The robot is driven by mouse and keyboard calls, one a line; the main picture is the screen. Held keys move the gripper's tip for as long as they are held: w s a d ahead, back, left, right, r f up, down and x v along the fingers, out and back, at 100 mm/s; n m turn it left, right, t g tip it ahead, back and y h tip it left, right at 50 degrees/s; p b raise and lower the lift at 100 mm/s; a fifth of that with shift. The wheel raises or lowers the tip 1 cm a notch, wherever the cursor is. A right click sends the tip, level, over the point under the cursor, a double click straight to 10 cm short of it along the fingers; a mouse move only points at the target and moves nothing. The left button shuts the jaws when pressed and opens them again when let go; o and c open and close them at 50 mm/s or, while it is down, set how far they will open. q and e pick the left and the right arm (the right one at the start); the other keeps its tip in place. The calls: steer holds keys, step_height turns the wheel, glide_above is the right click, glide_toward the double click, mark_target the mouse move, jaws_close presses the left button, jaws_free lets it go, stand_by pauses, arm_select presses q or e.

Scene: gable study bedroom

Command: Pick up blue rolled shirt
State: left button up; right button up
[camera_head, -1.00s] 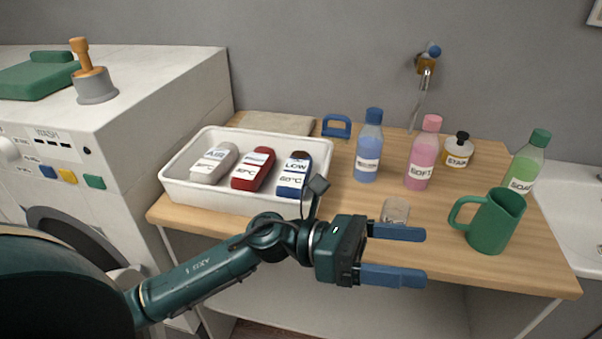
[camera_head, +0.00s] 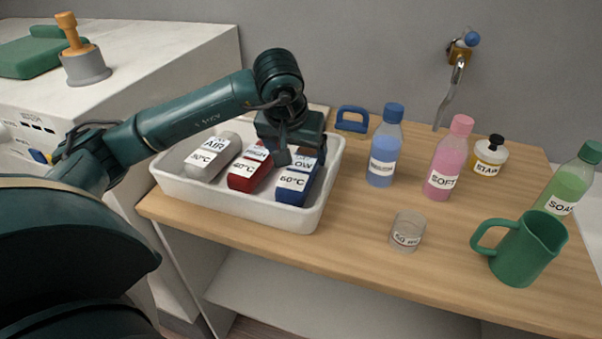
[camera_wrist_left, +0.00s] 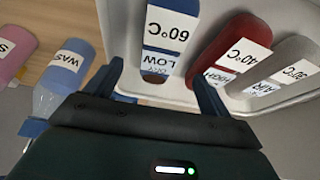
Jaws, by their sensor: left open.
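The blue rolled shirt (camera_head: 296,187) lies in the white tray (camera_head: 240,208), at its right end, with a label reading 60°C. My left gripper (camera_head: 290,150) is above the shirt's far part, pointing down, and hides some of it. In the left wrist view my left gripper (camera_wrist_left: 162,82) is open, and the blue rolled shirt (camera_wrist_left: 168,30) shows beyond and between its two fingers. Nothing is held. My right gripper is not in view.
A red roll (camera_head: 250,170) and a grey roll (camera_head: 212,155) lie left of the blue one in the tray. A blue bottle (camera_head: 383,150), a pink bottle (camera_head: 448,160), a small glass (camera_head: 406,232) and a green jug (camera_head: 522,248) stand right on the wooden top.

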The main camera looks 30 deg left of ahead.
mark_target(299, 168)
arm_select(q)
steer(key=x, duration=0.5)
steer(key=p+x, duration=0.1)
steer(key=x, duration=0.1)
steer(key=shift+s+f, duration=0.15)
steer(key=shift+f, duration=0.35)
steer(key=shift+r, duration=0.1)
steer(key=c, duration=1.1)
steer(key=shift+c, duration=0.2)
